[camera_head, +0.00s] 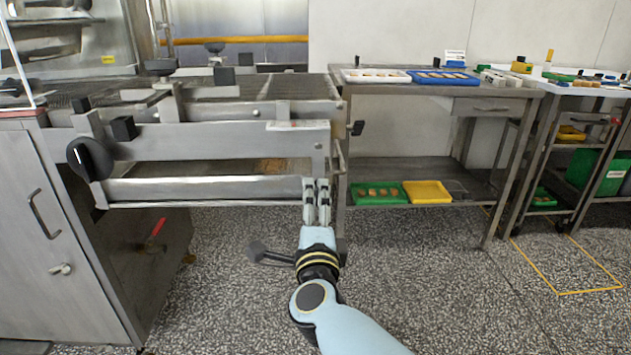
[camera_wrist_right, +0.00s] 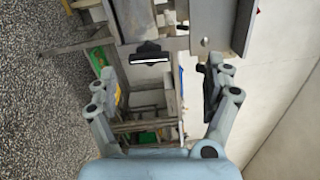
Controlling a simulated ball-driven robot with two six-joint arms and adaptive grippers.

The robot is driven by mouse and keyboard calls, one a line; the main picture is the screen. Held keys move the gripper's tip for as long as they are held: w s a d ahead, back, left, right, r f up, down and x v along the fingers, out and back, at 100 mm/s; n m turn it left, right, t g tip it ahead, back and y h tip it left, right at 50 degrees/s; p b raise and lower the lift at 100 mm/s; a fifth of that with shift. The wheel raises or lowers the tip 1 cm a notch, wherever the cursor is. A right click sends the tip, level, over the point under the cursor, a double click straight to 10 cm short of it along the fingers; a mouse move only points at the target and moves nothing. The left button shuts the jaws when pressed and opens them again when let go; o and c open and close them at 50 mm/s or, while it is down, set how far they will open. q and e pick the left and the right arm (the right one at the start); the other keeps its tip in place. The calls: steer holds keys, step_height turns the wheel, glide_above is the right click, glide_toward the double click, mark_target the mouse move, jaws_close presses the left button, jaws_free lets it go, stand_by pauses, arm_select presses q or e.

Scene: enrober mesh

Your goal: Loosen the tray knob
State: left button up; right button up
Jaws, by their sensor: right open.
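A small black knob (camera_head: 357,127) sticks out at the right end of the steel mesh machine (camera_head: 230,140). A black knob with a bright stripe (camera_wrist_right: 150,53) shows ahead of the fingers in the right wrist view and looks like the same one; I cannot be sure it is the tray knob. A shallow steel tray (camera_head: 205,188) sits under the machine's mesh. My right gripper (camera_head: 317,183) is at the machine's lower right corner, below the knob. In the wrist view the gripper (camera_wrist_right: 160,82) is open, with nothing between its fingertips. My left gripper is not in view.
A large round black knob (camera_head: 90,158) is at the machine's left end. A steel table (camera_head: 400,90) stands to the right, with a green tray (camera_head: 378,202) and yellow tray (camera_head: 428,201) on its lower shelf. The speckled floor in front is clear.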

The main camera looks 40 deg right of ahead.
steer(key=shift+g, duration=0.3)
steer(key=w+d, duration=0.2)
steer(key=w+d+f, duration=0.1)
steer(key=w+d, duration=0.3)
steer(key=shift+w+f+b, duration=0.35)
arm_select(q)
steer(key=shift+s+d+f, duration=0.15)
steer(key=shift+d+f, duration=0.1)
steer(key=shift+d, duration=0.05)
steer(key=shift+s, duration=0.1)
